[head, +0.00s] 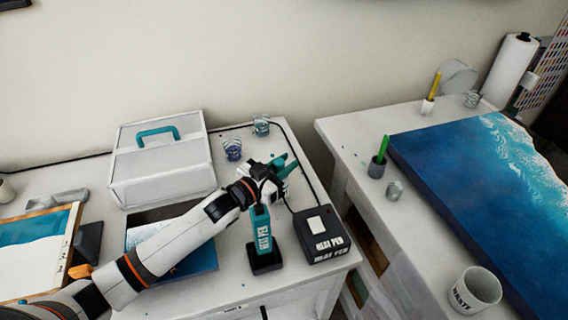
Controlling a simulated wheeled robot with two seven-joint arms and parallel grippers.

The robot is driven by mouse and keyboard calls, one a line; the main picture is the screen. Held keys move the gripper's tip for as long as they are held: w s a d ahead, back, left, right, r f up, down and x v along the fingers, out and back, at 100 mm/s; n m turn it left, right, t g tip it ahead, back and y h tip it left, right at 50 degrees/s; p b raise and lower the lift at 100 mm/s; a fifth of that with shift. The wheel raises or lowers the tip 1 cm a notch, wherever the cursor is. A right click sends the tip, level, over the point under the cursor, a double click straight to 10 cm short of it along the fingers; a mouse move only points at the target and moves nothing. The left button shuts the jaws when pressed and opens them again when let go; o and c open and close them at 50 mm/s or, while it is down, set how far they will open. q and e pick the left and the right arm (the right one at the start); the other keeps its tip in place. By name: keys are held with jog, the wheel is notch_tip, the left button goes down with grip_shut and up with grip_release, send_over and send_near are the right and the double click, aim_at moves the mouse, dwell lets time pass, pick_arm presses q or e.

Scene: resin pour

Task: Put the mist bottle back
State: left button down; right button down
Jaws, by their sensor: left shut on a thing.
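My left gripper (276,180) is shut at the top of a teal upright tool (262,233). The tool has white lettering on its side that seems to read "HEAT PEN" and a black foot on the table. Teal parts show just beyond the fingers, and the gripper hides how they join the body. I cannot make out a mist bottle for certain in the head view. My right gripper is not in view.
A black box (322,250) labelled "HEAT PEN" stands right of the tool, with a cord. The right table (345,135) holds a blue wave panel (470,190) and a mug (474,291), beyond a gap.

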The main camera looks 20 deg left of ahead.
pick_arm(q)
jog(key=c, duration=1.2)
grip_release()
jog(key=shift+f, duration=0.1)
jog(key=shift+o, duration=0.2)
jog(key=shift+r, duration=0.2)
jog(key=shift+s+a+f, duration=0.15)
jog(key=shift+s+a, duration=0.05)
jog(key=shift+s, duration=0.05)
jog(key=b+v, duration=0.2)
jog(key=v, duration=0.9)
jog(key=shift+s, duration=0.2)
